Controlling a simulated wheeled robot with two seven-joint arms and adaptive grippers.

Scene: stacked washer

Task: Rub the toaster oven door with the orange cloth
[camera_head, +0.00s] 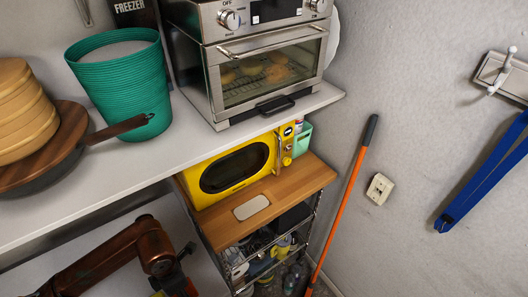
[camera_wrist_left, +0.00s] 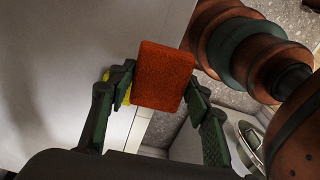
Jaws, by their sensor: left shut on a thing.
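The toaster oven (camera_head: 206,68) stands on the white shelf at the top of the head view. Its glass door (camera_head: 268,78) is closed, with a bar handle across the top and food visible behind the glass. The orange cloth (camera_wrist_left: 164,75) shows in the left wrist view as a thick, flat rectangular pad. My left gripper (camera_wrist_left: 158,92) is shut on it, one finger on each side. In the head view my left arm comes in at the bottom left, below the shelf and well away from the oven; its gripper is mostly cut off by the bottom edge. My right gripper is not in view.
The white shelf (camera_head: 200,150) also holds a green basket (camera_head: 120,85) and a pan (camera_head: 65,150) whose handle points right. Below stands a yellow microwave (camera_head: 205,184) on a wooden-topped cart (camera_head: 300,183). An orange-handled pole (camera_head: 343,205) leans on the right wall.

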